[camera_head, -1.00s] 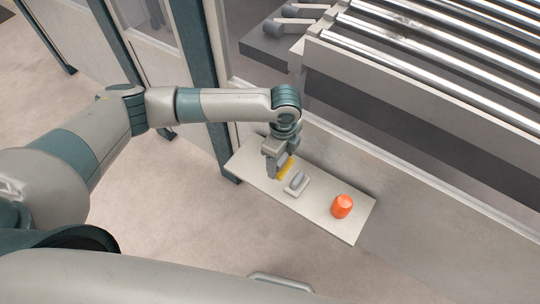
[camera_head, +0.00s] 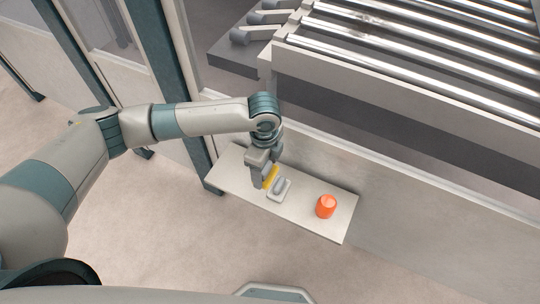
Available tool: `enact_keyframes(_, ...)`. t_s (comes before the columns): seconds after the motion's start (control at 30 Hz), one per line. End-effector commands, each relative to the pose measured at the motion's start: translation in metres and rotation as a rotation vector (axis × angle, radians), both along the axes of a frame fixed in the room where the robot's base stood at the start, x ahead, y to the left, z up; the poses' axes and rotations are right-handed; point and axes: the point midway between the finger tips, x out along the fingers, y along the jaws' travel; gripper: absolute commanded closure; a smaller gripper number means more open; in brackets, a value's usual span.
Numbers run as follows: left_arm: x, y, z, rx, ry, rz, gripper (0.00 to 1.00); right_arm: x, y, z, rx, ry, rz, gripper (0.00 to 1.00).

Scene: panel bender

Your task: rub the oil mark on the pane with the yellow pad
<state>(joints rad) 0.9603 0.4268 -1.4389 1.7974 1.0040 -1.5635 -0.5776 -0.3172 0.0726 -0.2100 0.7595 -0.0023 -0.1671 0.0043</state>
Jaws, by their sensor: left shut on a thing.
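The yellow pad (camera_head: 271,176) is in my left gripper (camera_head: 262,177), just above the pale shelf (camera_head: 302,215). The gripper is shut on it, and its fingers hide part of the pad. I cannot tell whether the pad touches the shelf. A pane (camera_head: 96,22) shows in part at the upper left, behind the teal frame posts. No oil mark can be made out on it. My right gripper is not in view.
A grey block with a rounded handle (camera_head: 279,188) sits on the shelf close beside the pad. An orange cup-like object (camera_head: 326,206) stands further right on the shelf. A teal post (camera_head: 172,70) rises behind my left arm. A roller bed (camera_head: 420,50) fills the upper right.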

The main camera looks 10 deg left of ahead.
Motion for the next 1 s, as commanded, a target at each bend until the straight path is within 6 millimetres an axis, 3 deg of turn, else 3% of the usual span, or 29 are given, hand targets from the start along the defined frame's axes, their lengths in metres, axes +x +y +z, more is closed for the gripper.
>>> enact_keyframes(0.17,-0.005,0.005,0.001,-0.003,0.005,0.075,0.52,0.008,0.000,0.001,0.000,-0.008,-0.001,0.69)
enact_keyframes(0.37,-0.017,0.019,0.006,-0.012,0.019,0.307,0.52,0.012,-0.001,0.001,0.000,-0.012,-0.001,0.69)
enact_keyframes(1.0,-0.074,0.106,0.039,-0.003,0.028,1.511,0.52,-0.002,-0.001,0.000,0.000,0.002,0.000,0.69)
